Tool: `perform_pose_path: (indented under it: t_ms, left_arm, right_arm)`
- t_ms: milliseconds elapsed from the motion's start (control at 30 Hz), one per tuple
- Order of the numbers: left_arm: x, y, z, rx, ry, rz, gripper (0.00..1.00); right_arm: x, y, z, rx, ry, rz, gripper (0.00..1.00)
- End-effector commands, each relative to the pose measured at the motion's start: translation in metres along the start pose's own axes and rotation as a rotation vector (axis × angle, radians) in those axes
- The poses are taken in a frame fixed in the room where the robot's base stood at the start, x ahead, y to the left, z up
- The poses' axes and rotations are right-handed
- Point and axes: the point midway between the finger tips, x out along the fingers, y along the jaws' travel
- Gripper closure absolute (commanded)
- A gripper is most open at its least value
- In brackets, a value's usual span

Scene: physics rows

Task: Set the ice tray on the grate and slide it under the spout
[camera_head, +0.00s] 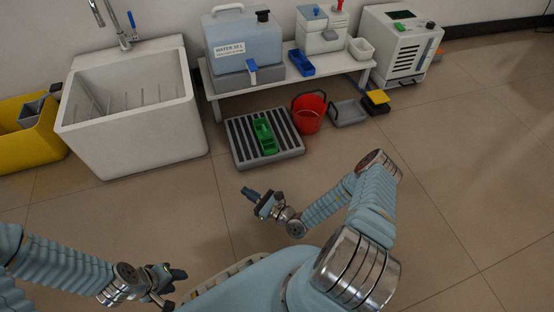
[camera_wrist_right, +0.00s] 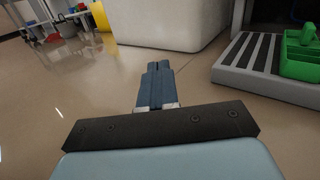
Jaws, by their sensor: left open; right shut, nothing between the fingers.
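A green tray (camera_head: 264,136), which looks like the ice tray, lies on the grey slotted grate (camera_head: 238,150) on the floor. In the right wrist view the tray (camera_wrist_right: 300,60) and grate (camera_wrist_right: 233,58) show at the right edge, partly cut off. The water container (camera_head: 243,38) stands on the bench behind; its blue spout (camera_head: 252,68) is above and behind the grate. My right gripper (camera_head: 246,190) is shut and empty, in front of the grate and apart from it; its closed fingers (camera_wrist_right: 158,68) show. My left gripper (camera_head: 180,288) is open and empty at lower left, far from the tray.
A white sink (camera_head: 135,135) stands left of the grate. A red bucket (camera_head: 309,117), a grey pan (camera_head: 348,115) and a yellow-topped block (camera_head: 377,99) are to its right. The bench (camera_head: 330,72) also holds a blue tray (camera_head: 301,63). The floor in front is clear.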

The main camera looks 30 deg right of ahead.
Motion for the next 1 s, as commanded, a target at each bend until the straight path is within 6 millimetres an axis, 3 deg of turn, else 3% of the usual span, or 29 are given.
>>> perform_pose_path:
  t_ms: [33, 100, 200, 333, 1000]
  left_arm:
    - [0.002, 0.000, 0.000, 0.001, 0.000, 0.000, 0.56]
    - [0.002, -0.001, 0.000, 0.001, 0.000, 0.000, 0.56]
    - [0.003, -0.001, 0.000, 0.001, 0.000, 0.000, 0.56]
    - [0.005, -0.002, 0.000, 0.000, 0.000, 0.000, 0.56]
    - [0.038, -0.015, -0.001, -0.002, 0.009, -0.001, 0.56]
  right_arm:
    - [-0.014, -0.036, -0.017, 0.021, 0.003, -0.185, 1.00]
    - [-0.035, -0.076, -0.034, 0.026, 0.011, -0.396, 1.00]
    - [-0.061, -0.108, -0.049, 0.022, 0.028, -0.581, 1.00]
    - [-0.070, -0.124, -0.056, 0.017, 0.038, -0.665, 1.00]
    - [0.025, -0.197, -0.062, 0.018, 0.037, -0.661, 1.00]
